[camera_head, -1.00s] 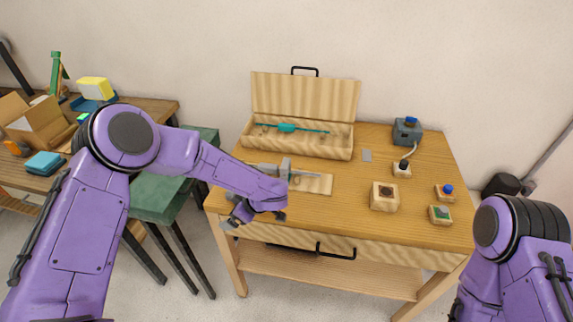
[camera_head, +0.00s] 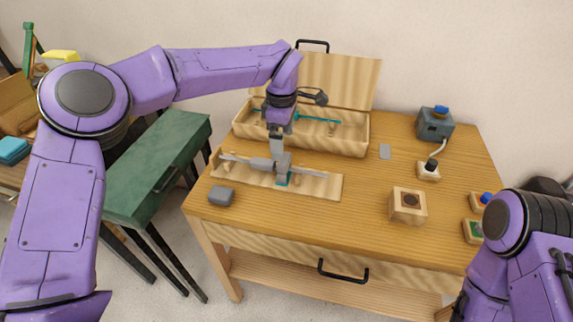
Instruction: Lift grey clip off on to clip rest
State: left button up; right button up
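A pale wooden board (camera_head: 325,188) lies at the front left of the table. A grey rod (camera_head: 238,161) lies along it, with a thicker grey middle part. An upright grey clip-like piece (camera_head: 284,164) stands at the rod, with a bit of teal at its foot. My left gripper (camera_head: 276,153) points down from above, right at this piece. Its fingers look close together, but whether they hold the piece is unclear. A flat grey plate (camera_head: 385,151) lies right of the wooden case; I cannot tell if it is the clip rest. My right gripper is out of view.
An open wooden case (camera_head: 345,146) holding a teal rod stands behind. A wooden block with a hole (camera_head: 408,205), a grey device (camera_head: 435,124) and button boxes stand right. The table's front middle is clear.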

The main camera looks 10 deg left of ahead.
aim_at(284, 164)
pick_arm(q)
notch_tip(284, 164, down, 4)
jog(key=shift+f+p, duration=0.2)
jog(key=shift+p, duration=0.25)
jog(key=f+p, duration=0.1)
jog(key=f, duration=0.4)
jog(key=shift+d+p, duration=0.2)
jog(key=shift+p, duration=0.2)
jog(key=shift+f, duration=0.45)
jog(key=c, duration=1)
